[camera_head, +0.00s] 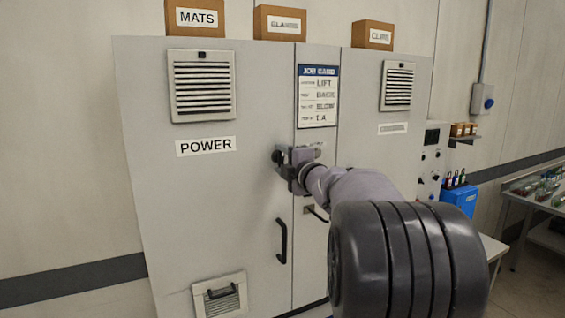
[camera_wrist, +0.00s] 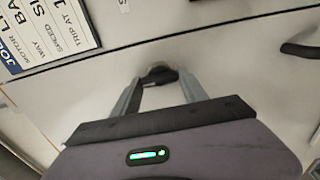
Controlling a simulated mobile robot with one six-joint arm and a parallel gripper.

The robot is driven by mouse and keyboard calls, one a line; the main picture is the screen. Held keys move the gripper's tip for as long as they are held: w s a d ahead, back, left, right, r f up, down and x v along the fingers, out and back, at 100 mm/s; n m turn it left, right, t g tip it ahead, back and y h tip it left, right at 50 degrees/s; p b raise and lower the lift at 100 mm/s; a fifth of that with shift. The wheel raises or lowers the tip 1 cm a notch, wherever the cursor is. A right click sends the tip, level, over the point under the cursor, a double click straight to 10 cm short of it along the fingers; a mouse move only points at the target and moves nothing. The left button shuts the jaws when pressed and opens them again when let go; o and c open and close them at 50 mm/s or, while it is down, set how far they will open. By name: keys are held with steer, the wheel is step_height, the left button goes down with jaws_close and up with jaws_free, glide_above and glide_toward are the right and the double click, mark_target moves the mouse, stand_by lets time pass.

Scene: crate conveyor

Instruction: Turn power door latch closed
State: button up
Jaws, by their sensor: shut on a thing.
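The power door (camera_head: 200,200) is the grey left cabinet door with a POWER label, and it looks closed against the frame. Its latch (camera_head: 278,156) is a small dark knob near the door's right edge, mostly hidden behind my gripper in the head view. My gripper (camera_head: 287,164) reaches the latch from the front right. In the wrist view the dark latch (camera_wrist: 158,73) sits between the two grey fingertips of my gripper (camera_wrist: 157,86), which is shut on it. The latch's exact angle is hard to tell.
A black door handle (camera_head: 282,241) is below the latch. A job card (camera_head: 317,96) hangs on the middle panel. Boxes labelled MATS (camera_head: 196,18) and others stand on top. A blue bin (camera_head: 460,198) and a bench (camera_head: 535,190) are at the right.

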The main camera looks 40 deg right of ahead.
steer(key=o, duration=1.4)
steer(key=p+v, duration=0.1)
steer(key=v, duration=1.6)
steer(key=shift+s+a, duration=0.2)
